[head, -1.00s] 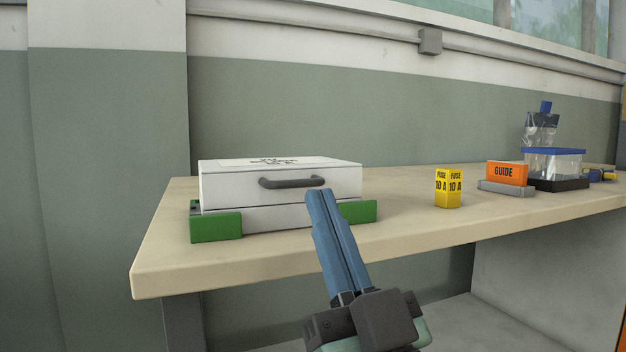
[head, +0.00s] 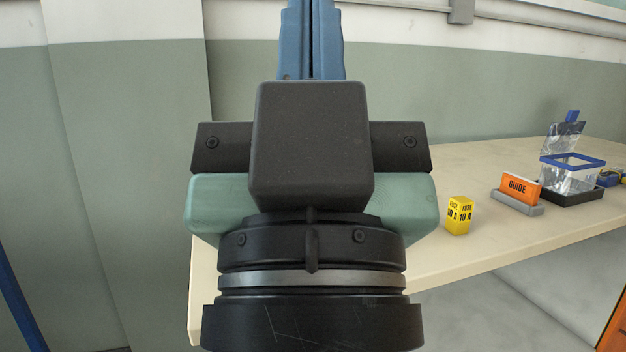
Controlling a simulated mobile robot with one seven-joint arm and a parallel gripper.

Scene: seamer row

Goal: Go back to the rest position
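My gripper (head: 313,40) stands upright, large and close in the middle of the head view. Its two blue fingers lie side by side with only a thin dark line between them, so it looks shut. The fingertips run out of the top of the frame. No held object shows between the visible parts of the fingers. The gripper body and wrist cover the left part of the workbench (head: 440,262), and the white case is hidden from view.
On the bench's right part stand a yellow fuse box (head: 459,215), an orange guide block (head: 520,187) in a grey holder (head: 517,203), and a clear blue-rimmed bin (head: 568,174). A blue tape-like item (head: 608,178) lies at the far right. Bare bench surface surrounds the fuse box.

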